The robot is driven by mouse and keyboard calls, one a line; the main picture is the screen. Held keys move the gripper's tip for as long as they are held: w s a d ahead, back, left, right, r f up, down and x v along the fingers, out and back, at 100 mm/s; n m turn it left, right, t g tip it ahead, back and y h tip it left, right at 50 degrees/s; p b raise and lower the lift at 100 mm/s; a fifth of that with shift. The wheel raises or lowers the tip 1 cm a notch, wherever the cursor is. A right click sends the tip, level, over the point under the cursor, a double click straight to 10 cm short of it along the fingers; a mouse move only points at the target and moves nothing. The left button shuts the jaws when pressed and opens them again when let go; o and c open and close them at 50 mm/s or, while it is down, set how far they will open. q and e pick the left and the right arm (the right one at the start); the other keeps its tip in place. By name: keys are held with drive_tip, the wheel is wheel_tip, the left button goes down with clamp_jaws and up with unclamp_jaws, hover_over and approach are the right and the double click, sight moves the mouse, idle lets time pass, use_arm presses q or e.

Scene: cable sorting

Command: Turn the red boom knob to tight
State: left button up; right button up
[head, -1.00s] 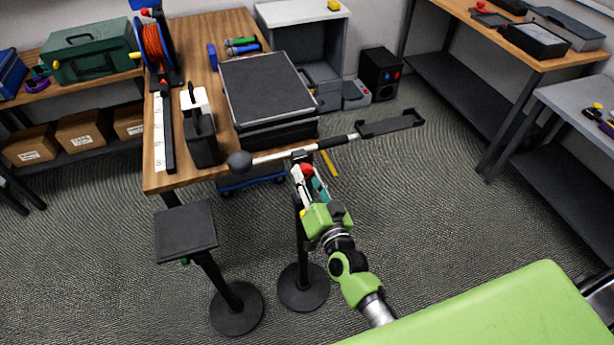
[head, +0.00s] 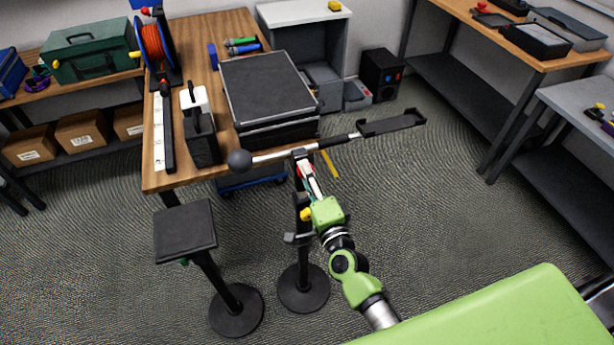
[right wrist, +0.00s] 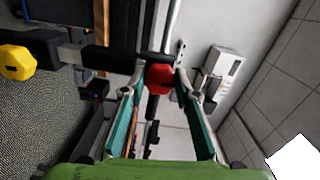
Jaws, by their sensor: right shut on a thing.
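The red boom knob (right wrist: 160,78) sits between the fingertips of my right gripper (right wrist: 160,70) in the right wrist view. Those fingers are shut on it. In the head view my right gripper (head: 305,174) reaches up to the clamp at the top of the stand, and only a little red of the knob shows there. The boom (head: 283,156) runs across the stand top, with a black ball (head: 239,161) at its left end and a black flat holder (head: 392,123) at its right end. The knob's markings are not readable. My left gripper is out of view.
A yellow knob (head: 306,214) is lower on the stand and also shows in the right wrist view (right wrist: 17,62). A second stand with a black square top (head: 185,230) is to the left. The wooden table (head: 160,180) with a black case (head: 268,90) is behind.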

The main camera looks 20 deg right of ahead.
drive_tip(key=shift+m, duration=0.6)
drive_tip(key=o, duration=1.1)
drive_tip(key=s, duration=1.2)
drive_tip(key=shift+d, duration=0.25)
drive_tip(key=shift+f, duration=0.15)
